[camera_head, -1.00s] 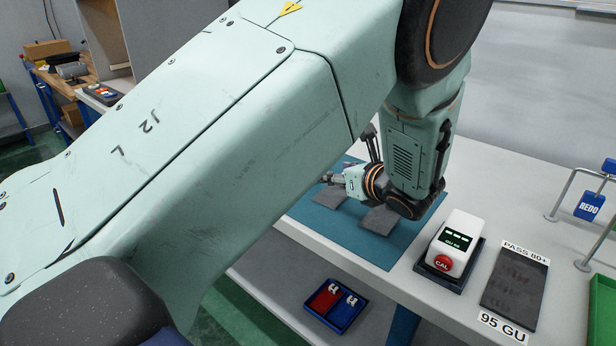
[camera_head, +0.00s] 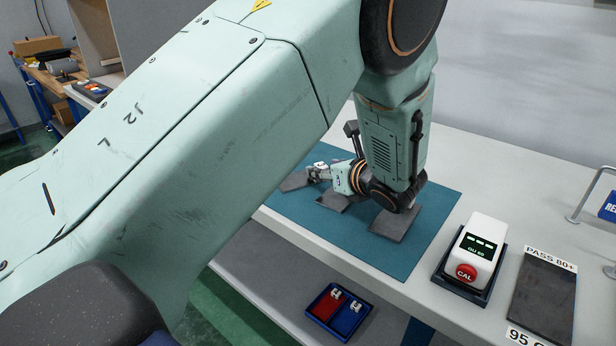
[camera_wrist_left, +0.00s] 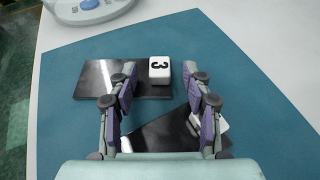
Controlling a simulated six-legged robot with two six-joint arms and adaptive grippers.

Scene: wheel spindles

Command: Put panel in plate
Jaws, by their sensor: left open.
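Three dark flat panels lie on the teal mat (camera_head: 285,214) in the head view: one at the left (camera_head: 294,181), one in the middle (camera_head: 333,200), one at the right (camera_head: 396,223). My left gripper (camera_head: 316,172) is low over the mat near the left and middle panels. In the left wrist view the gripper (camera_wrist_left: 161,76) is open, its purple-padded fingers apart. A dark panel (camera_wrist_left: 92,80) with a white block marked 3 (camera_wrist_left: 159,70) at its end lies beyond the fingers. Another panel (camera_wrist_left: 150,132) with a white part lies nearer, partly hidden by the gripper. I cannot tell which thing is the plate.
A white meter with a red CAL button (camera_head: 477,248) stands right of the mat. A blue and red tray (camera_head: 338,312) sits on the lower shelf. A metal rail (camera_head: 590,195) stands at far right.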

